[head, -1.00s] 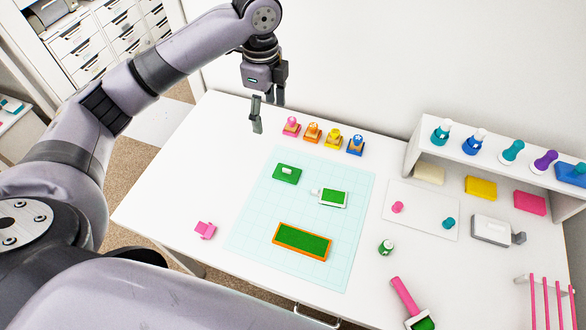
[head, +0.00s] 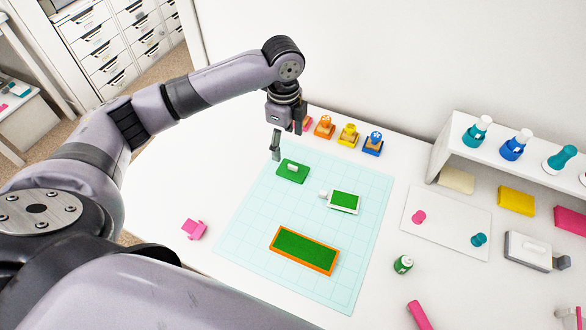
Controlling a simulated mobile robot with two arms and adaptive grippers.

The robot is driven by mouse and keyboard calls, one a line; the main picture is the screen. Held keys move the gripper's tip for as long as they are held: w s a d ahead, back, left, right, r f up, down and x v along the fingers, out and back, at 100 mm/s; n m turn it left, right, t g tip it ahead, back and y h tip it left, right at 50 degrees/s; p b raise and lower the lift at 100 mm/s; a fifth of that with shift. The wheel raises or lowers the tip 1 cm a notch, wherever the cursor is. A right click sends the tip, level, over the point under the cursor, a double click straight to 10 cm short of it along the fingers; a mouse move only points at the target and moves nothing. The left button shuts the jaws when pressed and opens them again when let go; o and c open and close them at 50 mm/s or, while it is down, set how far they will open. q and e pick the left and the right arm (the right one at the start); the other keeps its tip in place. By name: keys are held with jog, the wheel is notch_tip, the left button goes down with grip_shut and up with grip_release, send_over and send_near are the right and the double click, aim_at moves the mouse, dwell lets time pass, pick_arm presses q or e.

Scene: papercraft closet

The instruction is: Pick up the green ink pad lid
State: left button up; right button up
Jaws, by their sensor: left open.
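The green ink pad lid (head: 292,171) is a flat green rectangle with a small white handle on top. It lies at the upper left of the light blue grid mat (head: 258,232). My left gripper (head: 287,143) is open and empty, pointing down just behind the lid in the picture, with its fingers apart. It appears above the table and clear of the lid. An orange-framed green pad (head: 304,250) lies lower on the mat. A white-framed green piece (head: 343,201) lies to the right of the lid. My right gripper is out of view.
Orange (head: 324,127), yellow (head: 348,136) and blue (head: 373,145) stamps stand behind the mat; a pink one is partly hidden by my gripper. A pink piece (head: 194,229) lies left of the mat. A white shelf (head: 515,170) with bottles stands right.

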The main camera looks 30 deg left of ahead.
pick_arm(q)
send_over(289, 164)
jog(key=f, duration=0.4)
jog(key=shift+s+a+f, duration=0.1)
jog(key=shift+a, duration=0.3)
jog(key=shift+d+f+p, duration=0.2)
jog(key=shift+f, duration=1.1)
jog(key=shift+d+f+p, duration=0.15)
jog(key=shift+f, duration=1.15)
jog(key=shift+c, duration=0.6)
jog(key=c, duration=0.8)
